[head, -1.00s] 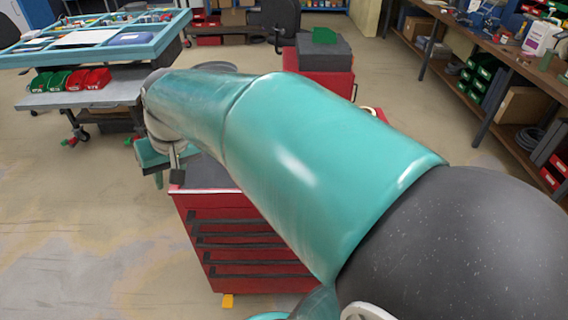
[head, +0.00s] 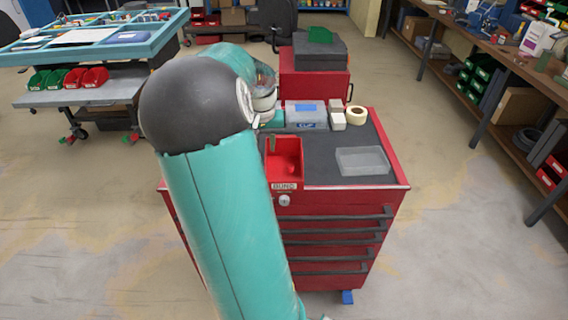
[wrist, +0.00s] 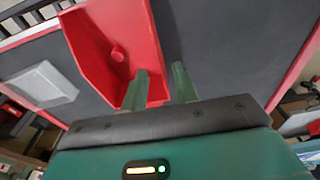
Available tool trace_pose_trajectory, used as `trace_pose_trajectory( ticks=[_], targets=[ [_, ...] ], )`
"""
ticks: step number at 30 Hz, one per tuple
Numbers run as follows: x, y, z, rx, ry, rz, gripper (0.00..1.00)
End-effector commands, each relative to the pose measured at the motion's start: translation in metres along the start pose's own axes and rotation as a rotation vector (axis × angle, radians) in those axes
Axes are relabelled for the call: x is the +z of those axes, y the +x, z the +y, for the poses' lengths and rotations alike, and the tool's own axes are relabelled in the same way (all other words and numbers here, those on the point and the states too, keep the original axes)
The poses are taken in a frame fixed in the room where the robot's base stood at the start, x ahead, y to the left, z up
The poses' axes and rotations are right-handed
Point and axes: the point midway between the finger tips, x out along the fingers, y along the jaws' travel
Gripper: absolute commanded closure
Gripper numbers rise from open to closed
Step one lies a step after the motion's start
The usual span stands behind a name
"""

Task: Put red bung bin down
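The red bung bin (head: 285,160) stands on the dark top of the red tool cabinet, at its front edge, with a label reading BUNG facing the front. In the wrist view, the bin (wrist: 98,45) is tilted in the picture, and a round red bung-like piece lies inside. My gripper (wrist: 161,68) has two green fingers at the bin's rear wall. The fingers stand apart, with part of the red wall showing between them and a narrow gap beside the right finger. In the head view my gripper is mostly hidden behind my arm.
A clear tray (head: 362,161) lies to the right on the cabinet top (head: 325,170). A grey case (head: 306,115), small white boxes and a tape roll (head: 356,115) stand behind. The mat between bin and tray is clear. A workbench (head: 520,75) runs along the right.

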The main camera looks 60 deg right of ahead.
Motion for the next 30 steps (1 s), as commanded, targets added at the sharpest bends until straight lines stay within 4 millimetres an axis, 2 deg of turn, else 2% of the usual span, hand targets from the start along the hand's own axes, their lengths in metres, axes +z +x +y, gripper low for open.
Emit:
trace_pose_trajectory(
  ticks=[3, 11, 18, 26, 30],
  targets=[
    [0.001, 0.018, 0.001, 0.001, 0.000, -0.002, 0.71],
    [0.001, 0.037, 0.002, 0.001, -0.001, 0.000, 0.71],
    [0.002, 0.072, 0.003, 0.001, 0.001, -0.001, 0.71],
    [0.002, 0.078, 0.003, -0.001, -0.001, 0.001, 0.71],
    [0.002, 0.078, 0.002, -0.001, -0.001, 0.001, 0.94]
  ],
)
